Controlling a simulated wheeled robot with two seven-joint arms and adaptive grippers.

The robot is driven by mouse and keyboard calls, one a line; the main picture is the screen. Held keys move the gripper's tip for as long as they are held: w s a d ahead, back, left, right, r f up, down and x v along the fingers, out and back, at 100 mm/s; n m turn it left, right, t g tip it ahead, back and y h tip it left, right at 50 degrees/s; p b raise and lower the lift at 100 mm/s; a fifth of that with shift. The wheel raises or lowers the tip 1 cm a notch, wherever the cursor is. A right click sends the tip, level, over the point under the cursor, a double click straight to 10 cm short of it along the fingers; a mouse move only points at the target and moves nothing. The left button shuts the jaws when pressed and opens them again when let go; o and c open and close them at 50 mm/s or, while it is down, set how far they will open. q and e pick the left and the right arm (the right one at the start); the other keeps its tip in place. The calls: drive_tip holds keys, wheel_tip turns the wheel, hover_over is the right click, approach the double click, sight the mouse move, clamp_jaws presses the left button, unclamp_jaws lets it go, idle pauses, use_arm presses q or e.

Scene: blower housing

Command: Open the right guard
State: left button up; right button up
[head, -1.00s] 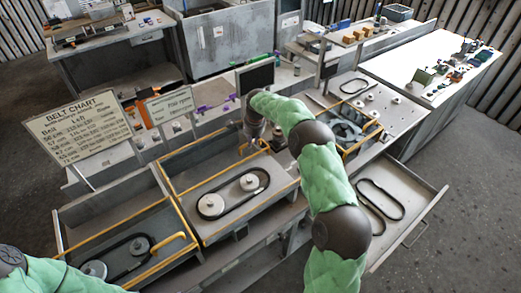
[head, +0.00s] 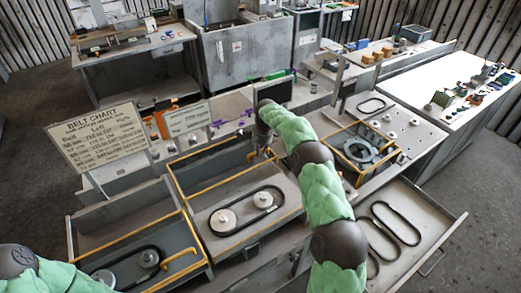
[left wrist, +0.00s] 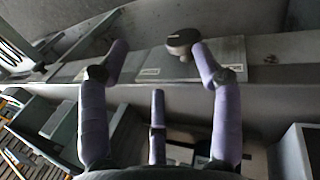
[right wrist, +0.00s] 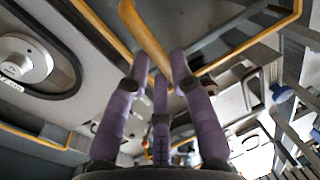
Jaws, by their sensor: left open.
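A pulley and belt also show at left in the right wrist view (right wrist: 25,62). My right gripper (head: 262,145) is at the bay's back right, at the yellow handle. In the right wrist view, its fingers (right wrist: 160,62) close around the yellow bar (right wrist: 143,30); the exact contact is partly hidden. My left gripper (left wrist: 161,60) is open and empty, over a grey ledge with a dark round knob (left wrist: 183,40). Its fingers are outside the head view.
The left bay has its own yellow handle (head: 181,258). A belt chart sign (head: 98,137) stands behind it. At right are another yellow-framed bay (head: 360,150) and an open drawer (head: 430,222) with black belts. A white table (head: 450,85) stands at far right.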

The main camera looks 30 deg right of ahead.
drive_tip(key=shift+o, duration=1.3)
drive_tip(key=shift+w+r, duration=0.15)
drive_tip(key=shift+w, duration=0.15)
wheel_tip(320, 180, up, 12)
drive_tip(key=s, duration=0.2)
drive_tip(key=shift+s+f, duration=0.2)
drive_tip(key=shift+s, duration=0.05)
drive_tip(key=shift+r, duration=0.1)
